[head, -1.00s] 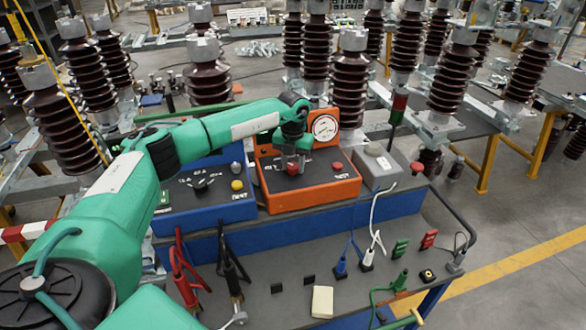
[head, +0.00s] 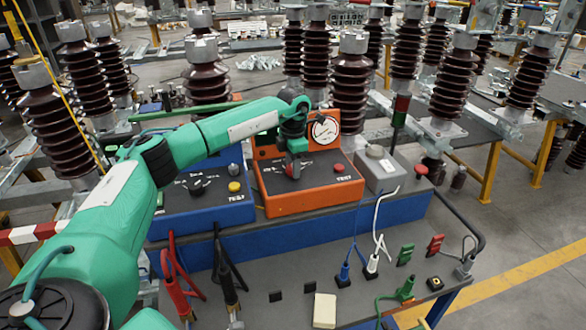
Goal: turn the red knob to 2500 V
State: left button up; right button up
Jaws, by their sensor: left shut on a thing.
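The orange tester (head: 315,194) stands on the blue-edged bench, with a round white dial gauge (head: 324,130) on its raised back panel. My left gripper (head: 293,168) points down over the left part of its sloped face and is shut on the red knob (head: 291,172). The fingers hide most of the knob, and its pointer and voltage marks cannot be read. A separate red button (head: 338,168) sits to the right on the same face. My right gripper is not in view.
A blue tester (head: 200,208) stands close on the left and a grey box (head: 381,172) on the right. Red clamps (head: 176,290), black clamps, cables and a cream block (head: 324,311) lie on the bench in front. Tall brown insulators stand behind.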

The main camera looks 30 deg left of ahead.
pick_arm(q)
jog(key=shift+m, duration=0.6)
jog(key=o, duration=1)
notch_tip(320, 180, up, 14)
jog(key=b, duration=0.3)
jog(key=shift+b, duration=0.35)
jog(key=shift+f, duration=0.1)
